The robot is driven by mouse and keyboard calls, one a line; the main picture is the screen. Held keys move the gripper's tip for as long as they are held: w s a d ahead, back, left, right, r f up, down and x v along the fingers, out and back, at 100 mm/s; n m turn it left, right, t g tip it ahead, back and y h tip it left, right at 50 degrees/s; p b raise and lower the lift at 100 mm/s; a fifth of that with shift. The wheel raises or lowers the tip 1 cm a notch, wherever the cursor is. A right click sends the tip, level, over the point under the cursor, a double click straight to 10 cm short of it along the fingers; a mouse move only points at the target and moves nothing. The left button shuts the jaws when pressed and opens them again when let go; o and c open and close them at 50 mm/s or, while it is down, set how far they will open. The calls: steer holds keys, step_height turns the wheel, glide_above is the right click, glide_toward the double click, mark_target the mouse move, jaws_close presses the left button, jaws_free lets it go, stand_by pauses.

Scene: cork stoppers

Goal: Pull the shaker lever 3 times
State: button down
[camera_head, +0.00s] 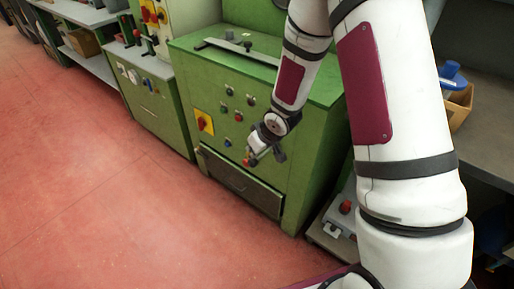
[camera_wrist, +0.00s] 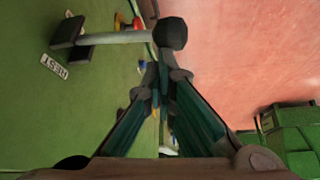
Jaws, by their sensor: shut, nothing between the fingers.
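A lever with a grey rod and a black ball knob (camera_wrist: 170,33) sticks out from a green machine panel in the wrist view. The rod rises from a dark mount beside a small white label (camera_wrist: 54,67). My gripper (camera_wrist: 161,77) is shut and empty, its fingertips just below the knob in the picture. I cannot tell whether they touch it. In the head view my gripper (camera_head: 252,158) is in front of the green machine (camera_head: 320,150), near its front panel. The lever is not clearly distinguishable there.
The machine front has a yellow plate with a red switch (camera_head: 204,122), several small buttons and a dark lower drawer (camera_head: 240,183). A lower green cabinet (camera_head: 155,103) stands to the left. The red floor (camera_head: 90,190) in front is clear. A bench (camera_head: 490,120) stands at right.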

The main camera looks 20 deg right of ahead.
mark_target(250, 161)
steer(key=shift+s+a+f+b, duration=0.2)
steer(key=shift+a+f+b, duration=0.05)
steer(key=shift+f+b, duration=0.4)
steer(key=shift+s+a+f+b, duration=0.3)
steer(key=shift+f+b, duration=0.3)
steer(key=shift+b, duration=0.2)
steer(key=shift+s+a+f+b, duration=0.15)
steer(key=shift+a+f+b, duration=0.1)
steer(key=shift+f+b, duration=0.4)
stand_by(2.1)
steer(key=shift+r, duration=0.15)
stand_by(0.4)
steer(key=shift+w+d+r+p, duration=0.5)
steer(key=shift+d+r+p, duration=0.15)
steer(key=shift+r+p, duration=0.9)
steer(key=shift+w+d+r+p, duration=0.55)
steer(key=shift+r+p, duration=0.7)
steer(key=shift+p, duration=0.65)
steer(key=shift+w+d+r+p, duration=0.4)
steer(key=shift+d+r+p, duration=0.35)
steer(key=shift+r+p, duration=0.8)
steer(key=shift+f, duration=0.2)
steer(key=r+p, duration=0.1)
steer(key=w+d+r+p, duration=0.1)
steer(key=r+p, duration=0.1)
steer(key=d+r+p, duration=0.1)
steer(key=p, duration=0.1)
steer(key=shift+w+r, duration=0.2)
steer(key=shift+w, duration=0.05)
